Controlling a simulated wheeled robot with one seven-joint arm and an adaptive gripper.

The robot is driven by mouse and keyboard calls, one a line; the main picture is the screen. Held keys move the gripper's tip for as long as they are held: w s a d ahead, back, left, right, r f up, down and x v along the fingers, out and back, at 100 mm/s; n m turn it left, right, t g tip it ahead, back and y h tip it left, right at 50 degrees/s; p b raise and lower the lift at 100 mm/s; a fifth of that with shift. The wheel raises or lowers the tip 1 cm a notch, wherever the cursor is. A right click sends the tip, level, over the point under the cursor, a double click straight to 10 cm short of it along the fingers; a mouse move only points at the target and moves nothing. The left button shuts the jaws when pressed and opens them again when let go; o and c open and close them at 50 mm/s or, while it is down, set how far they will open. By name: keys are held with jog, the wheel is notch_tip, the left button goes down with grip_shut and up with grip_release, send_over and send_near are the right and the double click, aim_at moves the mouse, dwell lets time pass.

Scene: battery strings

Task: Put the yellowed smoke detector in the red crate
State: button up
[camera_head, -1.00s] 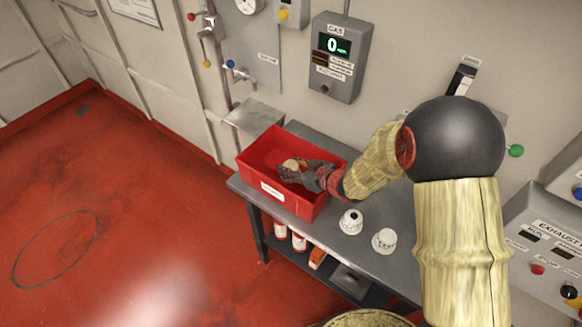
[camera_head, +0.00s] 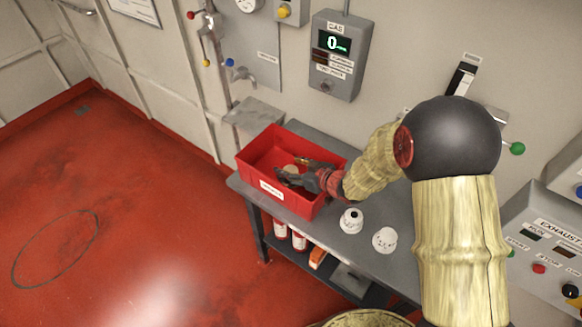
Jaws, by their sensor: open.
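The red crate (camera_head: 312,205) stands on the left end of the metal bench. The yellowed smoke detector (camera_head: 290,168) is a small pale cream shape inside the crate, partly hidden by my fingers. My gripper (camera_head: 287,169) reaches into the crate from the right with its fingers apart. The detector shows between and below the fingers; I cannot tell whether a finger still touches it.
Two white round detectors (camera_head: 351,221) (camera_head: 384,240) stand on the bench (camera_head: 330,228) right of the crate. Red-and-white cans (camera_head: 299,241) and an orange item (camera_head: 317,258) are on the shelf below. The grey gas panel (camera_head: 339,55) hangs on the wall behind.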

jog(key=shift+s+f, duration=0.1)
jog(key=shift+f, duration=0.05)
jog(key=shift+r, duration=0.3)
jog(key=r+p+v, duration=0.1)
jog(key=p+v, duration=0.3)
jog(key=v, duration=0.8)
jog(key=w+d+r+m+t+h, duration=0.1)
jog(key=w+d+r+m+h, duration=0.15)
jog(key=d+r+h, duration=0.35)
jog(key=s+d+r+m+h, duration=0.3)
jog(key=s+d+r, duration=0.2)
jog(key=d+r, duration=0.4)
jog(key=s+a+r+m+g, duration=0.1)
jog(key=s+a+r+g, duration=0.1)
jog(key=s, duration=0.8)
jog(key=s+a+r+m+g+y, duration=0.1)
jog(key=s+a+r+g, duration=0.1)
jog(key=s, duration=0.9)
jog(key=shift+s+a+r+g, duration=0.2)
jog(key=shift+a+r+g, duration=0.1)
jog(key=shift+a+r, duration=0.55)
jog(key=shift+d+m, duration=0.15)
jog(key=shift+m, duration=0.1)
